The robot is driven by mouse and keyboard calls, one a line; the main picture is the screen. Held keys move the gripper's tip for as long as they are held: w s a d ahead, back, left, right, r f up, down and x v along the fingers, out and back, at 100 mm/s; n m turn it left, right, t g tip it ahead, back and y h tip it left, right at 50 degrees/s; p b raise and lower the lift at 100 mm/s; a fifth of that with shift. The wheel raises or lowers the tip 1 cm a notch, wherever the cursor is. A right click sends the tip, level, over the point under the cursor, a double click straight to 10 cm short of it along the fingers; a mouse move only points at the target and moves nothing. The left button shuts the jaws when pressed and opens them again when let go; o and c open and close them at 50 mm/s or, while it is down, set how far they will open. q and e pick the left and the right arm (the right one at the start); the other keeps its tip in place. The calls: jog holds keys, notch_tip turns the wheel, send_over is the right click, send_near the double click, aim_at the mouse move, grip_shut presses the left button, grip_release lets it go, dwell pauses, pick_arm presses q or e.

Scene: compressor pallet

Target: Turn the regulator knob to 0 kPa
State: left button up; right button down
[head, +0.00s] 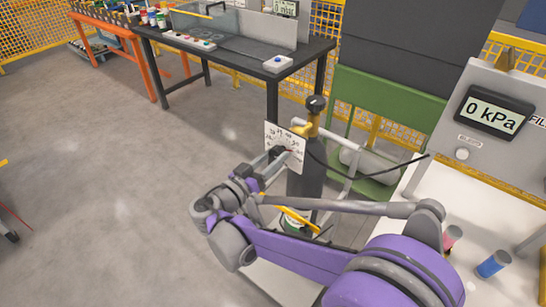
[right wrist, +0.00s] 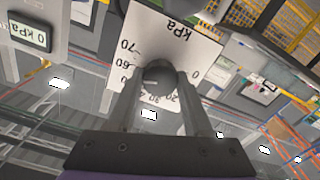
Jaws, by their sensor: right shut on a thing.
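The regulator's white dial plate (head: 290,138) stands in front of a dark cylinder (head: 306,184) in the middle of the head view. In the right wrist view the dial plate (right wrist: 160,30) shows upside down, with "kPa" and numbers such as 60 and 70. The dark round regulator knob (right wrist: 157,75) is at its middle. My right gripper (head: 277,153) is shut on the knob, one finger on each side. A pale mark shows on the knob; I cannot read exactly where it points. A display (head: 494,112) reads 0 kPa. My left gripper is not in view.
A grey panel (head: 446,127) with the display stands over a white surface at right, with a blue cylinder (head: 493,264) and a pink one (head: 452,238). A dark workbench (head: 240,62) and an orange bench (head: 98,24) stand behind.

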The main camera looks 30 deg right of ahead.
jog(key=n, duration=0.4)
jog(key=shift+p, duration=0.3)
jog(key=n, duration=0.4)
jog(key=shift+n, duration=0.3)
jog(key=n, duration=0.4)
jog(key=shift+n, duration=0.3)
jog(key=n, duration=1.3)
jog(key=shift+n, duration=0.3)
jog(key=n, duration=0.4)
jog(key=shift+n, duration=2.2)
